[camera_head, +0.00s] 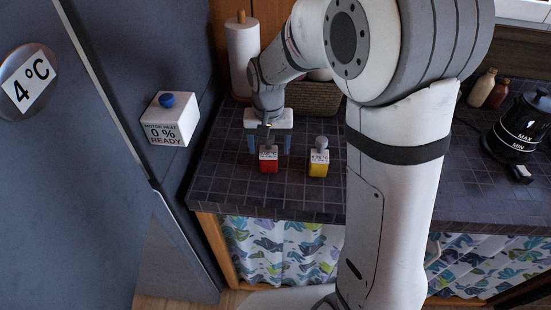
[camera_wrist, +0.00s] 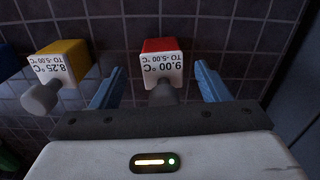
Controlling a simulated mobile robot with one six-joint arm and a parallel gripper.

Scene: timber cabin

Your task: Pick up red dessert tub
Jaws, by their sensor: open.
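The red dessert tub (camera_head: 268,164) stands on the tiled counter, a small box with a red lower part, a white label band and a grey knob. In the wrist view the red tub (camera_wrist: 162,62) shows between my two blue fingers, its label reading 9.00 °C. My gripper (camera_head: 268,143) is open, pointing down over the counter at the red tub, with one finger on each side. In the wrist view there are gaps between the tub and both fingers of my gripper (camera_wrist: 160,85). A yellow tub (camera_head: 319,165) stands to the right; its label reads 8.25 °C in the wrist view (camera_wrist: 64,62).
A dark blue fridge door (camera_head: 60,180) marked 4 °C is at the left, with a white box (camera_head: 170,120) reading 0 % READY. A paper towel roll (camera_head: 243,58) and wicker basket (camera_head: 315,98) stand behind. A black kettle (camera_head: 518,128) and two bottles are at the right.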

